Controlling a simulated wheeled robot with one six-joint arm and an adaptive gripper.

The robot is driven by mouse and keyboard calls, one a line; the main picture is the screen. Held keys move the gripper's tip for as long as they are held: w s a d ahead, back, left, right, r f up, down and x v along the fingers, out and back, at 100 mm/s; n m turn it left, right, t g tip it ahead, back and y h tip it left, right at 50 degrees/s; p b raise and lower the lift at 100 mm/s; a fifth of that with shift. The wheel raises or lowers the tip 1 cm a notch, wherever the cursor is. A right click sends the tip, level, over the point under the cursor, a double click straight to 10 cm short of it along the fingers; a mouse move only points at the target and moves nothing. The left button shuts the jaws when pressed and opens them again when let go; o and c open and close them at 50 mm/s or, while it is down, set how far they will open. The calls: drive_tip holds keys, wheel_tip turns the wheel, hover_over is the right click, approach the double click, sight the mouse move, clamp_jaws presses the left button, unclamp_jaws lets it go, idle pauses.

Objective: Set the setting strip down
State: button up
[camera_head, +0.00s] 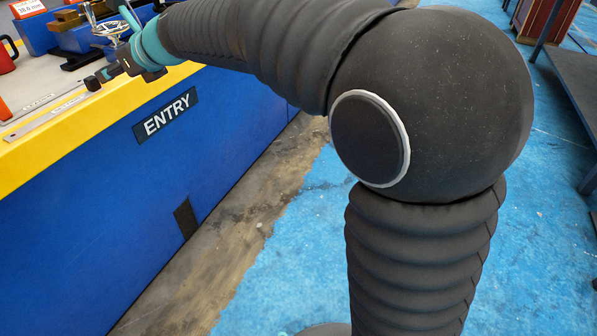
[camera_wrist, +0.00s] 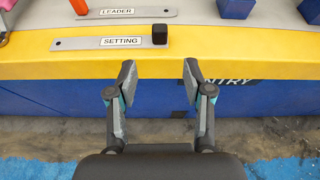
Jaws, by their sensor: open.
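The setting strip (camera_wrist: 80,43), a flat grey metal bar with a "SETTING" label, lies flat near the bench's front edge. A black block (camera_wrist: 159,34) stands at its right end. In the head view the strip (camera_head: 45,118) lies along the yellow edge. My gripper (camera_wrist: 158,76) is open and empty in the wrist view. Its fingertips are apart, on the near side of the block, with a visible gap to it in the picture. In the head view my gripper (camera_head: 108,73) is small and close to the block, and its fingers are hard to make out.
The leader strip (camera_wrist: 90,16) lies behind the setting strip. An orange piece (camera_wrist: 79,6) and blue blocks (camera_wrist: 236,8) stand farther back. The bench's yellow edge (camera_wrist: 255,65) drops to a blue front marked "ENTRY" (camera_head: 167,115).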

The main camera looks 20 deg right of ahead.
drive_tip(key=s+d+f+n+g+h, duration=0.1)
drive_tip(key=s+d+f+n+h, duration=0.2)
drive_tip(key=s+d+f+n, duration=0.2)
drive_tip(key=s+d+f+n+g+h, duration=0.1)
drive_tip(key=s+d+f+n+h, duration=0.2)
drive_tip(key=s+d+n, duration=0.9)
drive_tip(key=s+d+f+n+g+h, duration=0.1)
drive_tip(key=s+d+f+n+h, duration=0.3)
drive_tip(key=s+d+f+n, duration=0.4)
drive_tip(key=s+d, duration=0.7)
drive_tip(key=d, duration=0.1)
drive_tip(key=shift+s+d+f+n, duration=0.3)
drive_tip(key=shift+s+d, duration=0.05)
drive_tip(key=shift+s, duration=0.05)
